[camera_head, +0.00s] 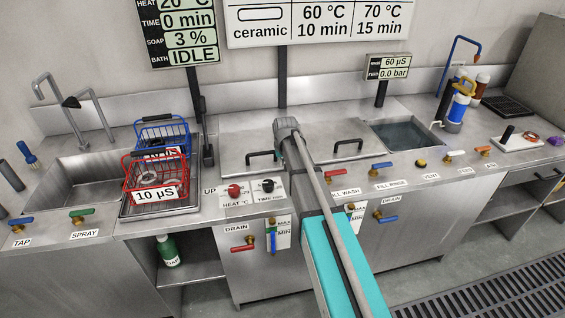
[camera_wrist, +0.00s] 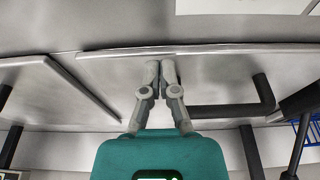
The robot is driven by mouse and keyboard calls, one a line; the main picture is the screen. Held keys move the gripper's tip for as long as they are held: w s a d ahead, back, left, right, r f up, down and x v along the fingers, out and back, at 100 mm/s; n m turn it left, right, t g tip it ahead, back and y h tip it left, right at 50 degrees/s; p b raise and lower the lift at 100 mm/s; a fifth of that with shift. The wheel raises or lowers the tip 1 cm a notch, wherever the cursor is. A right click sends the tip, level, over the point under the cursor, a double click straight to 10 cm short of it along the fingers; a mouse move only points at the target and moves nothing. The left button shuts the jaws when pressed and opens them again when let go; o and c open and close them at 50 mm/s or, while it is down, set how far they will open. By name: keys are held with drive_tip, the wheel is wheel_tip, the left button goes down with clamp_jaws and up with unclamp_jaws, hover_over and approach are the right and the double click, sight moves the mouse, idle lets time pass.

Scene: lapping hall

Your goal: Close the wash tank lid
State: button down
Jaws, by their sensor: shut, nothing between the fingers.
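The wash tank lid (camera_head: 240,142) is a flat steel plate in the left part of the washing bench. It lies level, with no open gap visible around it. Its black bar handle (camera_head: 265,156) stands near the front; in the wrist view the handle (camera_wrist: 232,111) is to the right of my fingers. My gripper (camera_head: 286,128) is shut and empty, over the lid's right side near its back edge. In the wrist view the gripper (camera_wrist: 160,66) has both fingertips together over bare steel. I cannot tell whether they touch. My arm hides part of the lid's right edge.
A second lid (camera_head: 335,135) with a black handle lies to the right, beside an open water-filled tank (camera_head: 405,135). A red basket (camera_head: 153,178) and a blue basket (camera_head: 162,132) stand left. Posts carry signs behind. Valve handles line the front edge.

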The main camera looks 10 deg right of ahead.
drive_tip(key=p+v, duration=0.3)
drive_tip(key=shift+w+r, duration=0.3)
drive_tip(key=p+v, duration=0.8)
drive_tip(key=v, duration=0.1)
drive_tip(key=shift+s, duration=0.35)
drive_tip(key=shift+s, duration=0.1)
drive_tip(key=s+a+g, duration=0.2)
drive_tip(key=s+g, duration=0.1)
drive_tip(key=s, duration=2.1)
drive_tip(key=shift+s+f, duration=0.4)
